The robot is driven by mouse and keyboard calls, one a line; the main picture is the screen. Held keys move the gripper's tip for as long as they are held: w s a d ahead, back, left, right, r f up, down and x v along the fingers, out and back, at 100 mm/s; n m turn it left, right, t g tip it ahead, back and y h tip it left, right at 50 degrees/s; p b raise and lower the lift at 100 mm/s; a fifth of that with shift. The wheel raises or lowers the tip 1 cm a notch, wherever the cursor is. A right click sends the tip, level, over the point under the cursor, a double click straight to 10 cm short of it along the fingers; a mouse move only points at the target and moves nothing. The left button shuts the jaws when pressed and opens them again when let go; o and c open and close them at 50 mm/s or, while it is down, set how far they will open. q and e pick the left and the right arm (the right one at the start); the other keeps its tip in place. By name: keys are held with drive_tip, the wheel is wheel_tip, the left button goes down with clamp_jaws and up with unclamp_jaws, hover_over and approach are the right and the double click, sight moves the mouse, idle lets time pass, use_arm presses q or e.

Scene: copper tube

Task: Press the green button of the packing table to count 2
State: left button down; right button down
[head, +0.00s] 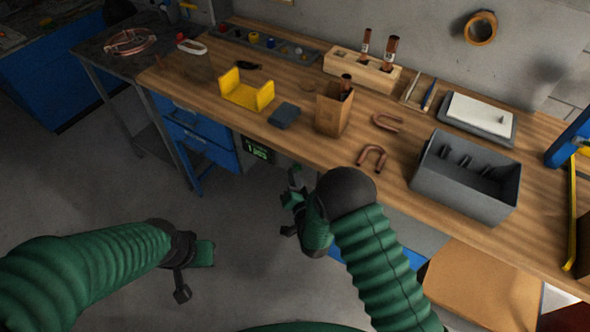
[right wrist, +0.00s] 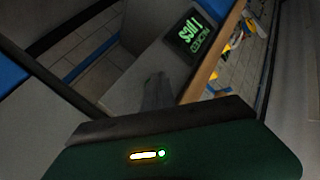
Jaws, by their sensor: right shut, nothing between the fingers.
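The packing table (head: 330,90) has a small dark box with green lit marks (head: 258,150) on its front, below the wooden top and beside the blue drawers. In the right wrist view this dark display (right wrist: 190,38) shows green characters that I cannot read surely. I cannot make out a separate green button. My right gripper (head: 293,190) is shut and empty, in front of the table edge, to the right of the display and apart from it. Its fingers (right wrist: 155,92) point towards the grey panel beside the display. My left gripper (head: 195,273) hangs low over the floor, away from the table.
On the top stand a yellow bracket (head: 246,95), a wooden box (head: 330,114), a grey bin (head: 437,187) and bent copper tubes (head: 372,158). Blue drawers (head: 200,145) and a table leg are left of the display. A cardboard box (head: 480,280) is at the lower right. The floor in front is clear.

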drive_tip(key=shift+s+a, duration=0.5)
drive_tip(key=shift+s, duration=0.25)
drive_tip(key=shift+a, duration=0.1)
drive_tip(key=s+a, duration=0.1)
drive_tip(key=s, duration=0.1)
drive_tip(key=s+a, duration=0.1)
drive_tip(key=s, duration=0.1)
drive_tip(key=shift+a, duration=0.4)
idle(2.3)
